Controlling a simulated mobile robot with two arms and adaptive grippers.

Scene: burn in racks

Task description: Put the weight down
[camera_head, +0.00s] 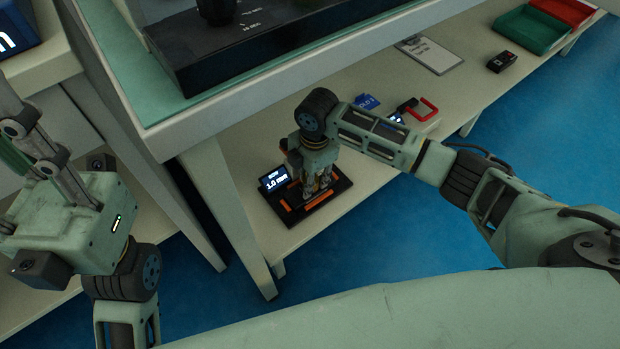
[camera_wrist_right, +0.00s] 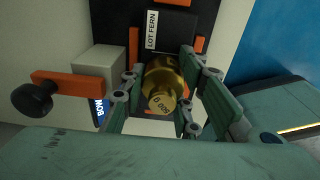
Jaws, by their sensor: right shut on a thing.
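A brass weight (camera_wrist_right: 162,85) with dark markings on its end sits between the fingers of my right gripper (camera_wrist_right: 170,98) in the right wrist view. The gripper is shut on it. In the head view my right gripper (camera_head: 318,190) points down over a black and orange fixture (camera_head: 338,190) on the bench, and the weight is hidden there. I cannot tell whether the weight touches the fixture. The fixture also shows in the wrist view, with a white "LOT FERN" label (camera_wrist_right: 152,30). My left gripper (camera_head: 28,135) is at the left edge, partly cut off, away from the weight.
A small lit display (camera_head: 273,179) stands at the fixture's left. A device with a red handle (camera_head: 425,112), a blue tag (camera_head: 367,101), a paper sheet (camera_head: 428,53), a black box (camera_head: 502,62), and green (camera_head: 530,30) and red trays (camera_head: 568,10) lie along the bench.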

